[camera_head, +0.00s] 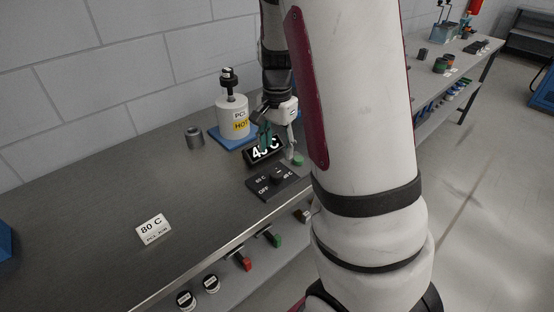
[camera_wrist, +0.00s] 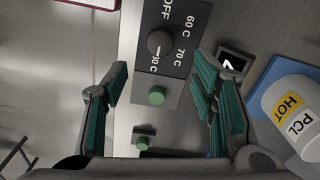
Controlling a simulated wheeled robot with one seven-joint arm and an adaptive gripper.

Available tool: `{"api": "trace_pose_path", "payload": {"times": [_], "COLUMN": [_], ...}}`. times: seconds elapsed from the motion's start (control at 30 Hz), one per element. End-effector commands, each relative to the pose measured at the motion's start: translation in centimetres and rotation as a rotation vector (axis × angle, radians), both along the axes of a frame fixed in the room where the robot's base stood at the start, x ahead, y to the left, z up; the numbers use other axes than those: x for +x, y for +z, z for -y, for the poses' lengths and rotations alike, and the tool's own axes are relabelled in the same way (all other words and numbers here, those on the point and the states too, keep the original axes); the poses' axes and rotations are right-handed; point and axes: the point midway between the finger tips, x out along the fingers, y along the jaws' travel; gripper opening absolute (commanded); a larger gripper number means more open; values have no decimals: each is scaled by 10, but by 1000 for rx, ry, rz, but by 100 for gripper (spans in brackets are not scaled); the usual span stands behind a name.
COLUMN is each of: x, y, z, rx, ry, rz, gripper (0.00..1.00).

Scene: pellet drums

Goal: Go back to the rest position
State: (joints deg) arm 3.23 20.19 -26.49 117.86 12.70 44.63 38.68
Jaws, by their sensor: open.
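My gripper (camera_wrist: 161,68) is open and empty above the control box. In the head view my gripper (camera_head: 278,140) hangs near the box, partly in front of the display (camera_head: 265,150). The dark control box (camera_head: 265,192) has a round black knob (camera_wrist: 160,43) with a light mark and temperature labels around it. A green button (camera_wrist: 157,96) sits below the knob in the wrist view, apart from both fingers. The white drum (camera_head: 233,118), marked PCL and HOT, stands on a blue base; it also shows at the right of the wrist view (camera_wrist: 292,110).
A grey metal cup (camera_head: 194,137) stands left of the drum. A white card reading 80 C (camera_head: 154,230) stands on the bench (camera_head: 90,215). A shelf under the bench front holds red, green and black-capped items. A second bench (camera_head: 475,47) stands beyond my arm.

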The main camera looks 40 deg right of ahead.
Motion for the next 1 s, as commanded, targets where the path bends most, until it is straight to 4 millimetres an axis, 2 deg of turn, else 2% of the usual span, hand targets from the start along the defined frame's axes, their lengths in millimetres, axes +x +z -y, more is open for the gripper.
{"api": "trace_pose_path", "payload": {"times": [0.2, 0.87, 1.0], "x": [0, 0, -5], "y": [18, 19, 40], "z": [0, 0, -20], "rx": [0, 0, 16], "ry": [0, 0, 92], "rz": [0, 0, 41], "gripper": [52, 52, 52]}}
